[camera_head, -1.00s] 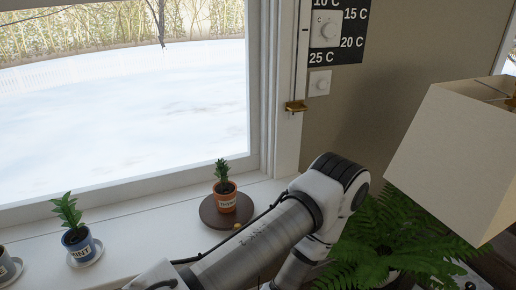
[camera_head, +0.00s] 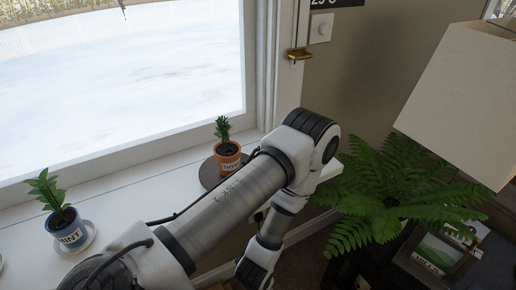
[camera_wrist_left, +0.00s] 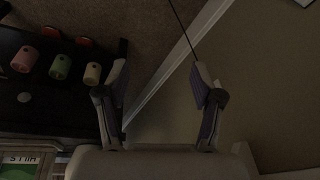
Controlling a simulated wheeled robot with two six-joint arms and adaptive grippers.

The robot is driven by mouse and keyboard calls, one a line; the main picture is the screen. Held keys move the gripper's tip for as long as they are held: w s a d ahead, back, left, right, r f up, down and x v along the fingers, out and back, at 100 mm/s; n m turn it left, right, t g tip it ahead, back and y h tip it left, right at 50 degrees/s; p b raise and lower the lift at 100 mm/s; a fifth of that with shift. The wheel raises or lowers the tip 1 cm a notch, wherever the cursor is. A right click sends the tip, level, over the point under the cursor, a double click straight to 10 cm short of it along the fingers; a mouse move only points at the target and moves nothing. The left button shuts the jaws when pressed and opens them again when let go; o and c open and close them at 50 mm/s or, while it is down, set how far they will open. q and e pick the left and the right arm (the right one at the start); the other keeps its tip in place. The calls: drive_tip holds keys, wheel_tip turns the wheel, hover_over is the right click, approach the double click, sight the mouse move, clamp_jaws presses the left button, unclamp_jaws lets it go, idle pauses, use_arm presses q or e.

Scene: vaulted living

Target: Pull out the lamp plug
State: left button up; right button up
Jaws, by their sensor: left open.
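The lamp shows as a cream shade (camera_head: 465,105) at the upper right of the head view; its base is hidden or out of frame. I cannot make out the plug or its socket in either view. A thin dark cord (camera_wrist_left: 183,30) runs down from the top of the left wrist view toward the right finger, and I cannot tell where it ends. My left gripper (camera_wrist_left: 160,82) is open, with nothing seen between its fingers, facing a dim floor and wall corner. In the head view my left arm reaches down past the sill, its gripper out of sight. My right gripper is not in view.
Potted herbs (camera_head: 227,158) stand on the white sill (camera_head: 130,200). A fern (camera_head: 390,195) and a picture frame (camera_head: 435,255) are right of my arm.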

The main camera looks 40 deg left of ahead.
use_arm(q)
drive_tip(key=w+a+f+n+t+y+b, duration=0.1)
drive_tip(key=w+a+f+n+y+b, duration=0.5)
drive_tip(key=w+b, duration=0.5)
drive_tip(key=w+a+f+n+t+y+b, duration=0.1)
drive_tip(key=w+a+f+n+y+b, duration=0.6)
drive_tip(key=w+b, duration=0.5)
wheel_tip(320, 180, down, 4)
drive_tip(key=a+y+b, duration=0.2)
drive_tip(key=y+b, duration=0.1)
drive_tip(key=b, duration=0.3)
drive_tip(key=shift+w+r+t, duration=0.15)
drive_tip(key=shift+w+t, duration=0.05)
drive_tip(key=shift+t, duration=0.1)
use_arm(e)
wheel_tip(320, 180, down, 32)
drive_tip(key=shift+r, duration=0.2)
use_arm(q)
drive_tip(key=shift+a, duration=0.15)
drive_tip(key=b+x, duration=0.1)
drive_tip(key=x, duration=0.8)
drive_tip(key=shift+b, duration=0.4)
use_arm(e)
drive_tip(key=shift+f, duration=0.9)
